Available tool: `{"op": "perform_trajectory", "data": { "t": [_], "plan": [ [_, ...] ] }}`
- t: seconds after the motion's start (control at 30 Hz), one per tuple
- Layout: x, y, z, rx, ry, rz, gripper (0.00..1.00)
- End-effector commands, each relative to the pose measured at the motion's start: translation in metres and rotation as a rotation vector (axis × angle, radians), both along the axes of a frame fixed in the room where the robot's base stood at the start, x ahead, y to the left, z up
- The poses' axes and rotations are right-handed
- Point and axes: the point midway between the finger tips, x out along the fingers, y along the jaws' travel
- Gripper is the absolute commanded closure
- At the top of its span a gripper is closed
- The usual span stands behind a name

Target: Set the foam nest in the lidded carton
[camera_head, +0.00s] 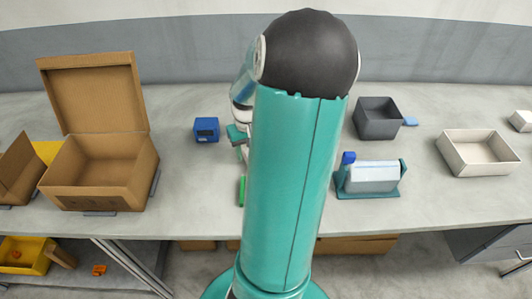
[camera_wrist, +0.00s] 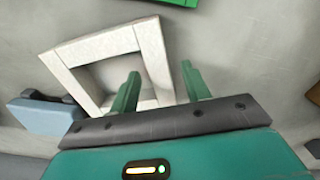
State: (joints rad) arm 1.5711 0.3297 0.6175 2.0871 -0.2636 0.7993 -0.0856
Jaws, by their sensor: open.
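The lidded carton (camera_head: 98,172) is a brown cardboard box at the left of the table in the head view, its lid (camera_head: 93,92) standing up at the back and its top open. A pale square frame with a recessed middle, which looks like the foam nest (camera_wrist: 92,50), lies on the grey surface in the wrist view. My gripper (camera_wrist: 160,82) is open, with its two green fingers over the near right part of the nest; I cannot tell whether they touch it. In the head view my arm hides the nest and most of the gripper.
A blue box (camera_head: 206,130) stands between carton and arm, with a green bar (camera_head: 242,190) nearby. Right of the arm are a teal holder with a pale block (camera_head: 372,178), a grey bin (camera_head: 377,118) and a cream tray (camera_head: 478,153). Table between holder and tray is clear.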

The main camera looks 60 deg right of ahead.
Motion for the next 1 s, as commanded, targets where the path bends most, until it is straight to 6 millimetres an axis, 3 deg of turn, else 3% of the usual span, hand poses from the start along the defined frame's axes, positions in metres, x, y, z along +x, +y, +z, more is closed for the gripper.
{"op": "perform_trajectory", "data": {
  "t": [0.17,0.4,0.43,0.77,1.0],
  "plan": [
    [0.0,0.0,0.0,-0.001,0.001,0.0,0.53],
    [0.0,0.0,0.0,-0.001,0.001,0.0,0.98],
    [0.0,0.0,0.0,-0.001,0.001,0.0,1.0],
    [0.0,-0.001,0.003,-0.002,0.001,0.0,1.0],
    [0.0,-0.001,0.025,-0.006,0.001,0.0,1.0]
  ]
}}
